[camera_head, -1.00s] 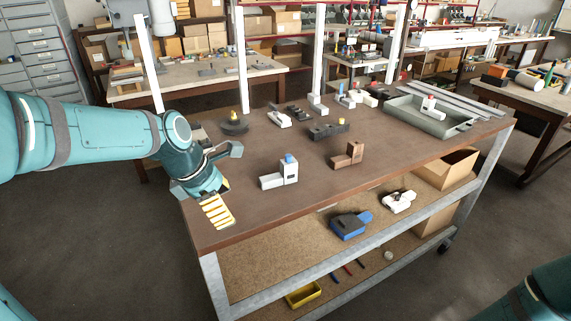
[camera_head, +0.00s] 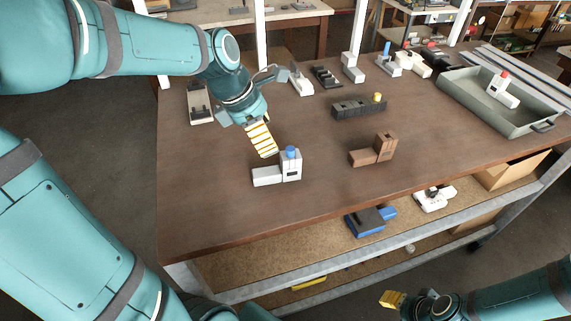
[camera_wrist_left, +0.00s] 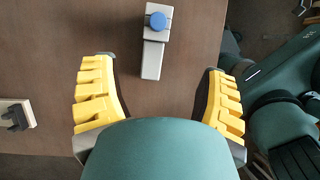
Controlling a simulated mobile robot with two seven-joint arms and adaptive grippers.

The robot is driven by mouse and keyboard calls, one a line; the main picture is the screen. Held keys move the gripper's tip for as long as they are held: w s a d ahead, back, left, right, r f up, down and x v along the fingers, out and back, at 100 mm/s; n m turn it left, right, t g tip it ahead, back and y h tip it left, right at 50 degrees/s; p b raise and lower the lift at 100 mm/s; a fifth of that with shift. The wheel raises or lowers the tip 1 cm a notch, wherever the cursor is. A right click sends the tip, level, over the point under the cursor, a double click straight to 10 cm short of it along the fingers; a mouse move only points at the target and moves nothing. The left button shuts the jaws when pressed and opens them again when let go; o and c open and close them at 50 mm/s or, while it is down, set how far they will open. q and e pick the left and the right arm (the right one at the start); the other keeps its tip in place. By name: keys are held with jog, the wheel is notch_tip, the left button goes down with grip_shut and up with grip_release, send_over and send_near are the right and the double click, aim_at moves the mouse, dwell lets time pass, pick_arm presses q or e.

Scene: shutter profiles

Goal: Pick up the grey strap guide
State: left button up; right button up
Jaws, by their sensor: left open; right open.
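The grey strap guide looks to be the light grey L-shaped piece (camera_head: 267,175) with a blue knob on its upright block, standing near the table's front edge. In the left wrist view the grey piece (camera_wrist_left: 152,60) lies ahead of and between the fingertips, its knob end farther away. My left gripper (camera_head: 270,118) is open and empty, above and just behind the piece; it also shows in the left wrist view (camera_wrist_left: 159,67). I see no contact. My right gripper (camera_head: 393,299) is open at the bottom of the head view, in front of the table and partly hidden.
A brown piece (camera_head: 372,151) stands to the right, and a black piece with a yellow knob (camera_head: 358,107) behind it. More fixtures line the back. A green-grey tray (camera_head: 470,93) is at the right. The table's left front is clear. A blue-and-black part (camera_head: 368,221) lies on the shelf below.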

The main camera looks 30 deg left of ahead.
aim_at(281, 159)
pick_arm(q)
jog(key=x, duration=0.5)
jog(key=shift+f+b, duration=0.4)
jog(key=x, duration=0.3)
jog(key=b+x, duration=0.1)
jog(key=x, duration=0.1)
jog(key=shift+w+a, duration=0.15)
jog(key=shift+w, duration=0.2)
jog(key=shift+f, duration=0.25)
grip_shut()
